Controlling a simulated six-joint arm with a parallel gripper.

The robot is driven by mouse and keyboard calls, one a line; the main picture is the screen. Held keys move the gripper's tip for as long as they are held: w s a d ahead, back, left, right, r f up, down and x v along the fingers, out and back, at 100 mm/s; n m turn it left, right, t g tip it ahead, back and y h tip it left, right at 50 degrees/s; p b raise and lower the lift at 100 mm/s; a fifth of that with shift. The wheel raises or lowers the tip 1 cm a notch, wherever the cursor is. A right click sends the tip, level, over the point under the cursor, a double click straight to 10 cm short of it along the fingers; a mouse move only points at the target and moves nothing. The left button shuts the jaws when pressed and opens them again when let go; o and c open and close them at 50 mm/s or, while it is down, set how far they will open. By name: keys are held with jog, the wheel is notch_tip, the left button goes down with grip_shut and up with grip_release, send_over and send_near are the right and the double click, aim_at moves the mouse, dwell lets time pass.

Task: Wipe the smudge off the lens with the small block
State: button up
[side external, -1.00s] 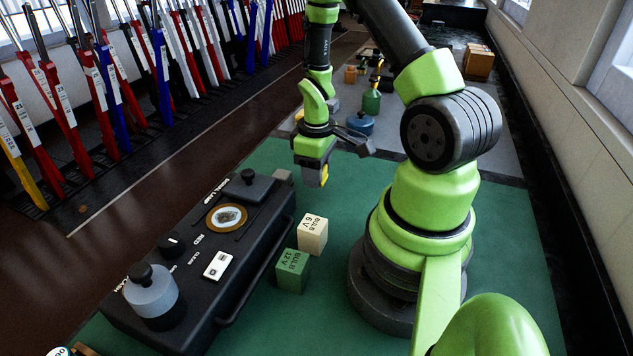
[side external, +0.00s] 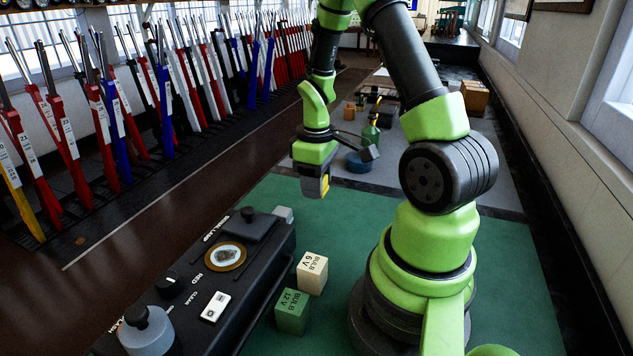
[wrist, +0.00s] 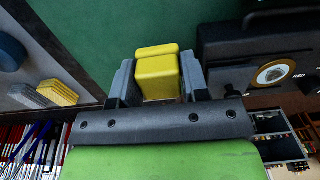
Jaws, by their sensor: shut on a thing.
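My gripper (side external: 321,191) hangs above the green mat, beyond the far end of the black lamp box (side external: 237,288). It is shut on a small yellow block (wrist: 158,72), which sits between both fingers in the wrist view and shows partly in the side view (side external: 325,186). The round lens (side external: 226,256) lies in a brass ring on top of the box, with a dark greyish smudge on it. The lens also shows at the right of the wrist view (wrist: 272,74). The block is well apart from the lens.
A cream bulb block (side external: 312,272) and a green bulb block (side external: 292,312) stand beside the box. A dark raised lid (side external: 246,225), a knob and a switch are on its top. A blue jar (side external: 361,162) stands behind the gripper. Green mat is clear below the gripper.

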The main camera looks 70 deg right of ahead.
notch_tip(320, 180, up, 9)
jog(key=shift+r, duration=0.15)
jog(key=w+a+n, duration=0.4)
jog(key=w+a, duration=0.2)
jog(key=w, duration=0.1)
jog(key=n, duration=0.5)
send_over(211, 250)
notch_tip(211, 250, down, 4)
jog(key=shift+f, duration=4)
jog(key=shift+s+f, duration=0.5)
jog(key=shift+f, duration=0.05)
jog(key=shift+s, duration=2.35)
jog(key=shift+w, duration=2.8)
notch_tip(211, 250, up, 8)
